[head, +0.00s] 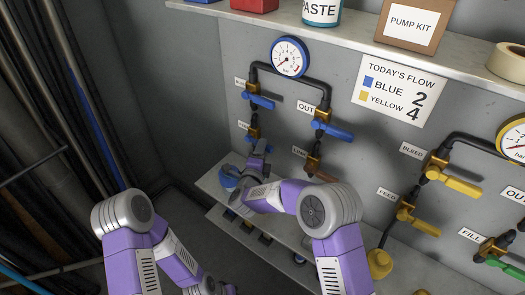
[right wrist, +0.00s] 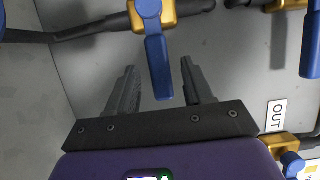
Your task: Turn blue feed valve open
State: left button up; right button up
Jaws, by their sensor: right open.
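My right gripper (head: 259,147) is at the lower left valve of the blue-handled group in the head view. That valve's brass body (head: 253,133) shows, but my gripper mostly hides its handle, and its label is too small to read. In the right wrist view my right gripper (right wrist: 159,68) is open, with one finger on each side of a blue handle (right wrist: 157,62). The handle points across the dark pipe, from a brass valve body (right wrist: 150,10). I cannot tell whether the fingers touch it. My left arm shows at lower left; its gripper is not in view.
Other blue handles (head: 332,130) (head: 260,101) are close by. Yellow-handled valves (head: 420,222) are at right. A flow sign (head: 398,91) shows blue 2, yellow 4. A shelf (head: 350,32) runs above and a ledge (head: 216,190) below.

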jog(key=shift+w+d, duration=0.15)
jog(key=shift+w, duration=0.45)
grip_shut()
